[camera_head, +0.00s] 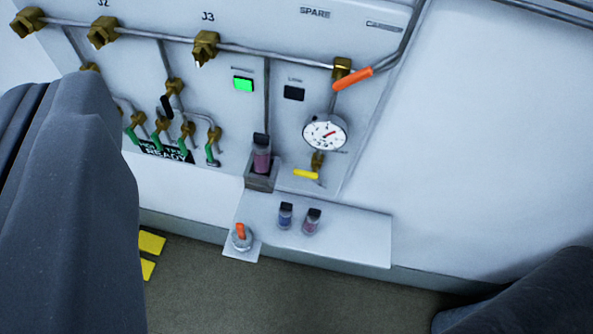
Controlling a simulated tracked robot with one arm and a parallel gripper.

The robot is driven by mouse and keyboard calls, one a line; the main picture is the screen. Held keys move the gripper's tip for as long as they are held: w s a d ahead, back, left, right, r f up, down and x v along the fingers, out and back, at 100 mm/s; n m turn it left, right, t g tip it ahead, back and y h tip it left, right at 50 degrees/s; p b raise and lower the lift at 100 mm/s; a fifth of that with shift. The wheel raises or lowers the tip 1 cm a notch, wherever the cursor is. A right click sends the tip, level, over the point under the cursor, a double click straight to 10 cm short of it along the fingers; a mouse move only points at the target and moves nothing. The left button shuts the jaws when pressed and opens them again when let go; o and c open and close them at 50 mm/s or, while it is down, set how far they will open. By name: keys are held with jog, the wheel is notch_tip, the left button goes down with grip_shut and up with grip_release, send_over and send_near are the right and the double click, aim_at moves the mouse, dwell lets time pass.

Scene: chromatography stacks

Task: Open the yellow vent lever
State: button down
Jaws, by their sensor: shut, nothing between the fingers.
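The yellow vent lever (306,174) is a short yellow handle on the wall panel. It sits just below a brass fitting (317,159) under a round white gauge (325,132) with a red needle. The lever lies nearly level in the picture, tilting slightly down to the right. Nothing touches it and nothing hides it. My gripper's fingertips do not show. Dark grey parts of my own body fill the left edge and the lower right corner, well apart from the lever.
An orange lever (353,78) is at the upper right pipe. A dark vial (262,157) stands in a holder left of the yellow lever. The shelf (350,238) below bears two small vials (312,221) and an orange-topped knob (241,237). Green-handled valves (184,141) are at left.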

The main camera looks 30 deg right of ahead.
jog(key=w+d+f+m+t+p, duration=0.1)
jog(key=w+d+f+m+p, duration=0.25)
jog(key=w+f, duration=1.35)
jog(key=s+d+f+m+g+h+p, duration=0.1)
jog(key=d+f+h, duration=0.3)
jog(key=f, duration=0.7)
jog(key=s+d+f+m+g+h+p, duration=0.1)
jog(key=s+d+f+m+g+h, duration=0.1)
jog(key=d+f+h, duration=0.2)
jog(key=d+f, duration=0.3)
jog(key=f, duration=0.4)
jog(key=shift+f+g, duration=0.3)
jog(key=shift+g, duration=0.1)
jog(key=shift+d, duration=0.1)
